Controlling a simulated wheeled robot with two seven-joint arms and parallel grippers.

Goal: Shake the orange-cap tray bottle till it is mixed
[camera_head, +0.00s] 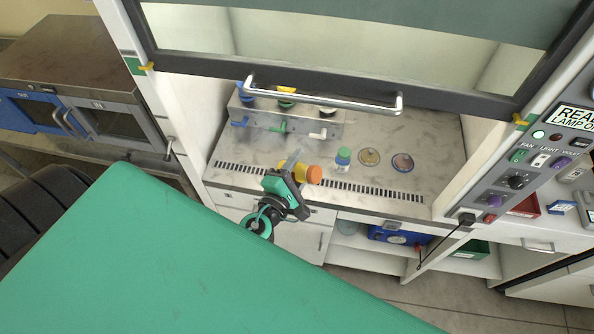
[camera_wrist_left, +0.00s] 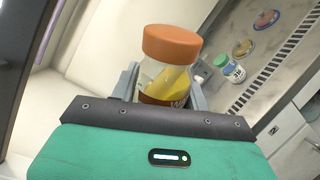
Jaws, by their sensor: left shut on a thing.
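The orange-cap bottle (camera_head: 304,174) is held by my left gripper (camera_head: 290,172) above the front part of the cabinet's work surface. In the head view the bottle lies tilted nearly sideways, its orange cap pointing right. In the left wrist view the bottle (camera_wrist_left: 166,72) is clear with a yellow content and a brownish layer low down. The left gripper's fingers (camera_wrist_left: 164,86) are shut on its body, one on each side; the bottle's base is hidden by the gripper. My right gripper is not in view.
A green-capped bottle (camera_head: 343,158) and two round dishes (camera_head: 369,156) (camera_head: 402,163) stand on the work surface to the right. A metal rack (camera_head: 290,117) with coloured taps stands behind. The raised sash with its handle (camera_head: 322,98) hangs above. A control panel (camera_head: 545,150) is at right.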

